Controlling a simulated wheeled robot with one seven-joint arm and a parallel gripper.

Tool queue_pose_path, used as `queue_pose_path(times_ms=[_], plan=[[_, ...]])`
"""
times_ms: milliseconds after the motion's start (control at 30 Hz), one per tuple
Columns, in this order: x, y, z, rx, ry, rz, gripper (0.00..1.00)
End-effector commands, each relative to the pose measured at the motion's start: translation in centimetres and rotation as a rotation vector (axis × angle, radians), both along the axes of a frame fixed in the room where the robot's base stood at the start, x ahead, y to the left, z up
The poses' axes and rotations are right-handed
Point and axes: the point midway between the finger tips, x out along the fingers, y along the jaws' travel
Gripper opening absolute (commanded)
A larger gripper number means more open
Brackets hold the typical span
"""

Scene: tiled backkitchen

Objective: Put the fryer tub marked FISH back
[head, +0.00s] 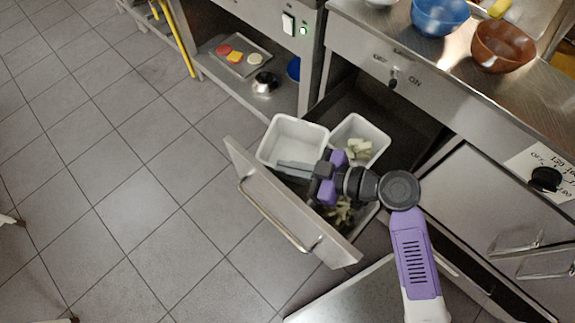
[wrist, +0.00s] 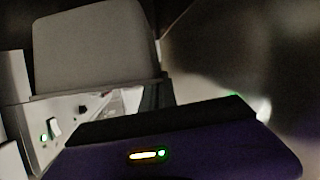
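The back-left tub (head: 291,131) looks empty. The back-right tub (head: 372,131) holds pale green pieces. In the wrist view a pale tub-like wall (wrist: 95,45) stands close beyond my gripper. The finger opening is not clear.
The drawer front (head: 285,205) with its bar handle stands close on the near-left side. A steel counter (head: 455,55) with a blue bowl (head: 440,16) and a brown bowl (head: 502,47) rises at the right. The tiled floor at left is clear.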

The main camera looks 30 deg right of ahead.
Motion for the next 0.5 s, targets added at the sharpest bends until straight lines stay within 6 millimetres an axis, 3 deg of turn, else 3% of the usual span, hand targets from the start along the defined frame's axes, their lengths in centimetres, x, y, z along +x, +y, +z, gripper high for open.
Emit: queue_pose_path(times_ms=[167,300,500], plan=[[0.02,0.01,-0.17,0.001,-0.001,0.000,0.00],[0.00,0.02,-0.19,0.000,0.000,0.000,0.24],[0.00,0.02,-0.19,0.000,0.000,0.001,0.24]])
